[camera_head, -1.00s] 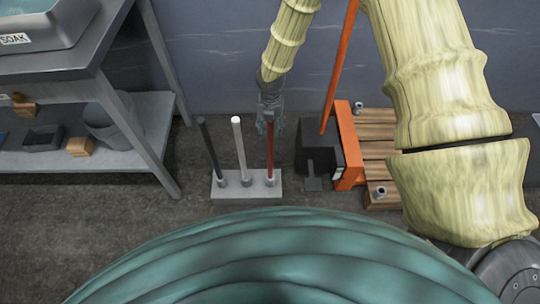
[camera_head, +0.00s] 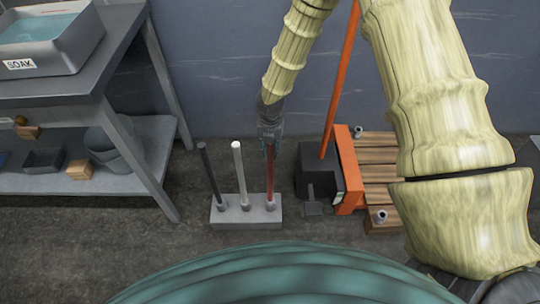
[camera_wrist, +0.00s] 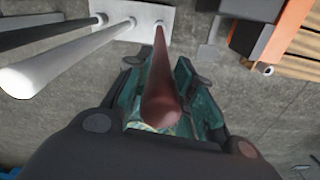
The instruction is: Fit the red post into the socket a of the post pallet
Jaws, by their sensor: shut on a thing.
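The red post (camera_head: 270,174) stands upright in the right-hand hole of a pale grey rack (camera_head: 247,216) on the floor. My gripper (camera_head: 270,142) is shut on its upper end. In the wrist view the red post (camera_wrist: 163,80) runs between the teal fingers (camera_wrist: 165,100) down to the rack (camera_wrist: 140,17). The wooden post pallet (camera_head: 380,172) lies on the floor at the right, with a grey socket (camera_head: 358,132) at its far side and another socket (camera_head: 380,216) at its near corner. I cannot tell which is socket a.
A white post (camera_head: 239,172) and a dark post (camera_head: 209,172) stand in the same rack, left of the red one. An orange pallet jack (camera_head: 348,178) with a black body is between rack and pallet. A metal bench (camera_head: 75,85) with a soak tub (camera_head: 50,40) is at left.

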